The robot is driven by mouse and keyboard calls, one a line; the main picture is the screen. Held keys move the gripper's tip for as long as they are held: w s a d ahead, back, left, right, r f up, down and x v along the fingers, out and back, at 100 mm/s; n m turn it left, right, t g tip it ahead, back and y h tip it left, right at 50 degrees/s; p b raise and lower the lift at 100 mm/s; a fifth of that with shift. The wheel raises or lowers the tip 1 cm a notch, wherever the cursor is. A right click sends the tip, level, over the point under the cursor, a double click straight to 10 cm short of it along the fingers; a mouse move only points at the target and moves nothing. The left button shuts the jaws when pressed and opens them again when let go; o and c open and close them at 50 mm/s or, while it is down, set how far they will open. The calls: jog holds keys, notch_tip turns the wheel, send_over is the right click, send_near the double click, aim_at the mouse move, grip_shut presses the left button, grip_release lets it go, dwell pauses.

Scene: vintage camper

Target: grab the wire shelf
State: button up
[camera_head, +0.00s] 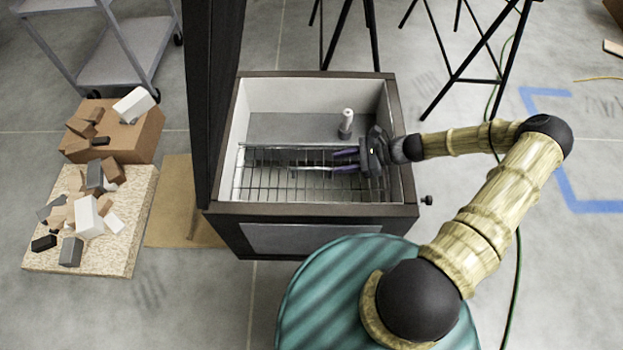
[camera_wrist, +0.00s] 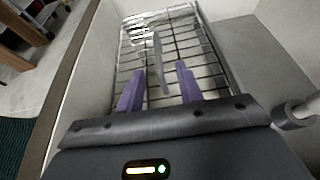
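The wire shelf (camera_head: 300,184) is a thin metal grid lying low inside an open-topped box with dark edges and pale inner walls (camera_head: 253,119). It also shows in the wrist view (camera_wrist: 195,50), stretching away beyond my fingers. A narrow grey strip (camera_wrist: 158,62) stands up over the grid, lying between the lines of my two fingers; whether it belongs to the shelf I cannot tell. My gripper (camera_head: 338,160) is inside the box, over the shelf's right part. Its purple fingers (camera_wrist: 159,72) are apart, with no clear contact on the grid.
A tall dark panel (camera_head: 212,90) rises at the box's left edge. Boards with loose blocks (camera_head: 128,240) lie left. Black stool legs (camera_head: 470,60) stand behind right.

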aim_at(318, 168)
jog(key=shift+x, duration=1.1)
jog(key=b+x, duration=0.2)
jog(key=x, duration=0.3)
jog(key=shift+s+a, duration=0.15)
jog(key=shift+s, duration=0.05)
grip_shut()
dwell(1.0)
